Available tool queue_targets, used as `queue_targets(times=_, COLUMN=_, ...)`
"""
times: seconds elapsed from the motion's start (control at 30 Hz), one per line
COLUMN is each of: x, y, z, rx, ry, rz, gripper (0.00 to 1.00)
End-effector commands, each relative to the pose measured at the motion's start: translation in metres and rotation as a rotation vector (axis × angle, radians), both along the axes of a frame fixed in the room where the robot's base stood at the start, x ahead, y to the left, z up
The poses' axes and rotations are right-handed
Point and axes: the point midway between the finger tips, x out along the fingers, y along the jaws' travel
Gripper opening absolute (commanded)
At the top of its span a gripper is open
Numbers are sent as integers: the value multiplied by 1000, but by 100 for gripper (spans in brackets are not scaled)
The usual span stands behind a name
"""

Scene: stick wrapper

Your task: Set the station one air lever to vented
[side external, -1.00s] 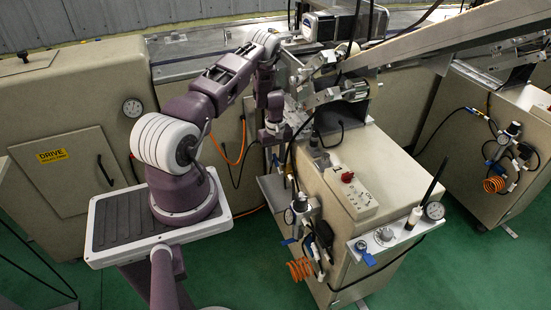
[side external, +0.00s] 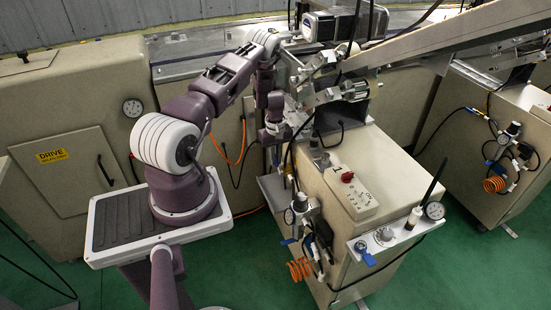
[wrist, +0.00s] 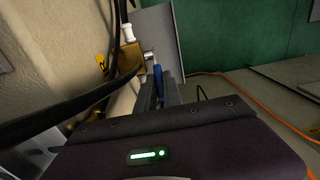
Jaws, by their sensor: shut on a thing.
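In the wrist view, a brass valve body (wrist: 128,60) with pale fittings stands beside the beige cabinet wall. A blue lever (wrist: 157,72) extends from its right side, and my gripper (wrist: 163,90) is shut on it. The fingers hide part of the lever. In the side external view, my gripper (side external: 273,133) points down by the left back side of the beige cabinet marked 1 (side external: 365,165). The lever in the jaws is too small to make out clearly there. The frames do not show a label giving the lever's setting.
A black hose (wrist: 70,108) crosses the wrist view close to the fingers. A grey plate (wrist: 160,35) stands behind the valve. An orange cable (wrist: 270,112) runs along the right. Other blue valve handles (side external: 366,253) sit on the cabinet's front. Green floor is open in front.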

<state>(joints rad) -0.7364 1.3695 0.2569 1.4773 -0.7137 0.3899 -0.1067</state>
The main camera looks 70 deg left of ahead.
Motion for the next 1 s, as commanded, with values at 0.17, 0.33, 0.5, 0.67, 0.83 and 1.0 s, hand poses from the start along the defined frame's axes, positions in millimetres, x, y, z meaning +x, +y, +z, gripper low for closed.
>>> queue_targets(times=0.17, x=0, y=0, z=0, rx=0, ry=0, rz=0, gripper=0)
queue_targets(times=0.33, x=0, y=0, z=0, rx=-1, ry=0, rz=0, gripper=0)
queue_targets(times=0.5, x=0, y=0, z=0, rx=-1, ry=0, rz=0, gripper=0)
queue_targets(times=0.67, x=0, y=0, z=0, rx=-1, ry=0, rz=0, gripper=0)
queue_targets(times=0.83, x=0, y=0, z=0, rx=1, ry=0, rz=0, gripper=0)
queue_targets(times=1.0, x=0, y=-2, z=1, rx=30, ry=0, rz=-1, gripper=0)
